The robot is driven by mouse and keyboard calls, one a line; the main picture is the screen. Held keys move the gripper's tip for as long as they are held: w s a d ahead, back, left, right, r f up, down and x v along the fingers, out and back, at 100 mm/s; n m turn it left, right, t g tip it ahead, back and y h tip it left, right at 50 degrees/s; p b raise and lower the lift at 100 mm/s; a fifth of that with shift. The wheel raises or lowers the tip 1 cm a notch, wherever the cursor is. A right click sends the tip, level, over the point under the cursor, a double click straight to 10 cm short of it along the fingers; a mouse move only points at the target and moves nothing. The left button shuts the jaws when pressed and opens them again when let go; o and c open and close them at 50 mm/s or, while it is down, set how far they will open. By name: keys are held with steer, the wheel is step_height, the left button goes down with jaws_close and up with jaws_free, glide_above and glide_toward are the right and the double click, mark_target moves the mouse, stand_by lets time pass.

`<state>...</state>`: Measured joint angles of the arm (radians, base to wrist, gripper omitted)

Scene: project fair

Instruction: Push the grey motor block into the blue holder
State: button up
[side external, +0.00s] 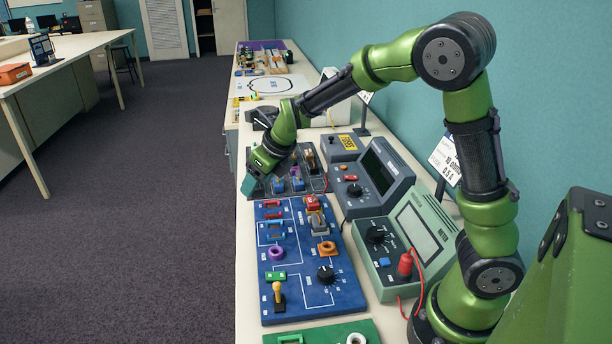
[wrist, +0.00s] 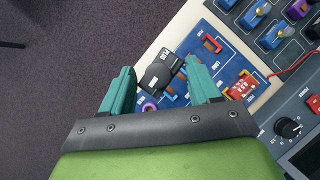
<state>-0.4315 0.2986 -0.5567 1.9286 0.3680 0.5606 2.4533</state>
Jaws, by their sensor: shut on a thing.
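The grey motor block (wrist: 160,72) is a dark block between the teal fingers of my gripper (wrist: 160,88) in the wrist view, over the blue board (wrist: 225,62). My gripper (side external: 248,184) is shut on it. In the side view the gripper is above the far left end of the board (side external: 325,284), and the block cannot be made out there.
A green meter (side external: 416,238) stands to the right. Dark floor lies left of the table edge.

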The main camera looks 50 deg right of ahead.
steer(key=shift+m+h, duration=0.4)
steer(key=shift+m, duration=0.2)
steer(key=shift+s+d+f, duration=0.3)
steer(key=shift+s+f, duration=0.2)
steer(key=shift+f, duration=1.2)
steer(key=shift+s+d+f, duration=0.3)
steer(key=shift+s+f, duration=0.15)
steer(key=shift+f, duration=1.3)
steer(key=shift+s+d+f, duration=0.3)
steer(key=shift+s+f, duration=0.2)
steer(key=shift+f, duration=1.2)
steer(key=shift+f, duration=0.6)
steer(key=o, duration=1.1)
steer(key=shift+o, duration=0.3)
steer(key=shift+a, duration=0.3)
steer(key=c, duration=0.3)
steer(key=shift+o, duration=0.4)
